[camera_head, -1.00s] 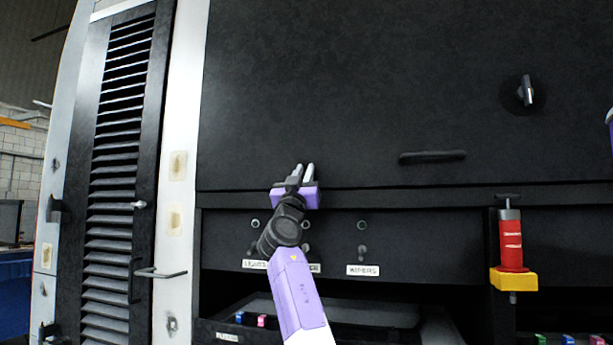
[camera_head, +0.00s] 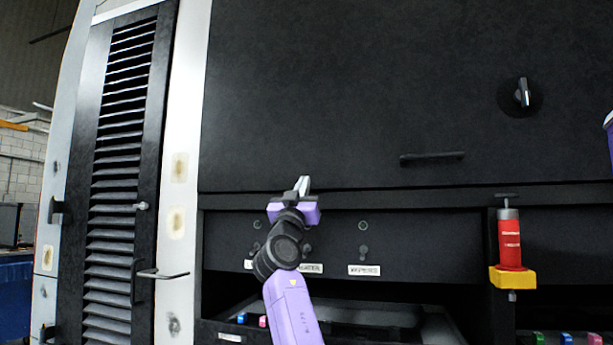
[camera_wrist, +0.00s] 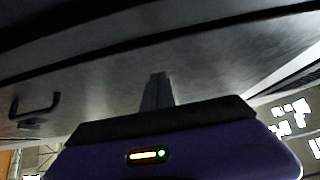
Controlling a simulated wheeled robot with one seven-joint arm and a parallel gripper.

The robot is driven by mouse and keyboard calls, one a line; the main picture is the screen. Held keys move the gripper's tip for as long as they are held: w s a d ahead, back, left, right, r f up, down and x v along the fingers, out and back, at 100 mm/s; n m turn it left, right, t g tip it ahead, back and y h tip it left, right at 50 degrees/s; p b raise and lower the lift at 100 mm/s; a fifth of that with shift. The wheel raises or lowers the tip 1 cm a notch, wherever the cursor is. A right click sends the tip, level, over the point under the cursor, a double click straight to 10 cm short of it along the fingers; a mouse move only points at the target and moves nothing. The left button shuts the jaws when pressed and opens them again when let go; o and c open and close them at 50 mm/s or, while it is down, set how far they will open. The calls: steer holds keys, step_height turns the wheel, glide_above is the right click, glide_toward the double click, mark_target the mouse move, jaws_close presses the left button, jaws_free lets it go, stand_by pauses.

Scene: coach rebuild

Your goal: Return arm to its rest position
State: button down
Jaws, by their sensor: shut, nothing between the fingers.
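My gripper (camera_head: 303,186) is raised in front of the black panel, at the height of the seam above the switch row in the head view. Its two grey fingers are together and hold nothing. My purple and black arm rises to it from the bottom of the picture. In the wrist view the closed fingers (camera_wrist: 157,92) point toward a grey surface, with a dark handle at the left. I cannot tell the exact gap between the fingertips and the panel.
The black panel (camera_head: 330,90) has a long handle (camera_head: 432,158) and a round knob (camera_head: 522,95). A switch labelled wipers (camera_head: 364,269) is right of my arm. A red cylinder (camera_head: 510,240) sits in a yellow holder (camera_head: 513,279). A louvred door (camera_head: 120,170) with a protruding handle stands left.

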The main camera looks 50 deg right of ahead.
step_height(320, 180, down, 6)
steer(key=a, duration=0.2)
steer(key=shift+s+a+b, duration=0.2)
steer(key=shift+a+b, duration=0.1)
steer(key=shift+f, duration=0.1)
